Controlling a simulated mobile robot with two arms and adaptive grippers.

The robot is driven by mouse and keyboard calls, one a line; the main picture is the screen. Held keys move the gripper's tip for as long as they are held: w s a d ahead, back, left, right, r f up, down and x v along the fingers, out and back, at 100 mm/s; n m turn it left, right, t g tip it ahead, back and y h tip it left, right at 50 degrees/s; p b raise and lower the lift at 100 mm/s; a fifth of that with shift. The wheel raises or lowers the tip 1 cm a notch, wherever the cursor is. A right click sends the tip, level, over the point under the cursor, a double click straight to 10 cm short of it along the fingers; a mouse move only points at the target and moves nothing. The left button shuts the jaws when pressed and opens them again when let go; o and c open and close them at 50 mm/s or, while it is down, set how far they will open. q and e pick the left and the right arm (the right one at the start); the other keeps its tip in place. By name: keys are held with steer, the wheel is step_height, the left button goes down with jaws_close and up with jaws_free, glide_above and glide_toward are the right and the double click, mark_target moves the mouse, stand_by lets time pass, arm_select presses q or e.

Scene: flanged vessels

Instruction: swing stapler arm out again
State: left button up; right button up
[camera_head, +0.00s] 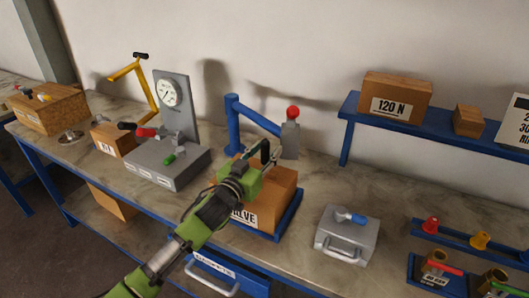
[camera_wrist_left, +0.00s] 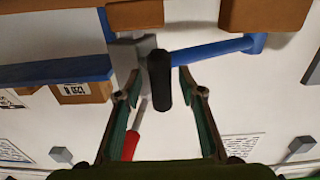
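The blue stapler arm (camera_head: 258,120) reaches to the right from its blue post (camera_head: 232,120), above a cardboard box. A grey head (camera_head: 290,140) with a red-knobbed lever (camera_head: 293,112) sits at its right end. My left gripper (camera_head: 263,152) is just in front of the arm. In the left wrist view the blue arm (camera_wrist_left: 212,50) crosses ahead, and a black handle (camera_wrist_left: 159,80) stands between the fingertips of my left gripper (camera_wrist_left: 152,90). The fingers are apart, with gaps on both sides of the handle. My right gripper is not in view.
The cardboard box (camera_head: 272,190) stands in a blue tray (camera_head: 287,222) below my gripper. A gauge stand (camera_head: 172,115) is to the left, a grey case (camera_head: 346,236) to the right. A blue shelf (camera_head: 440,128) holds boxes at the back right.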

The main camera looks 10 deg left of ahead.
arm_select(q)
steer(key=shift+f, duration=0.1)
steer(key=shift+s+a, duration=0.25)
steer(key=shift+s, duration=0.25)
steer(key=v, duration=1.1)
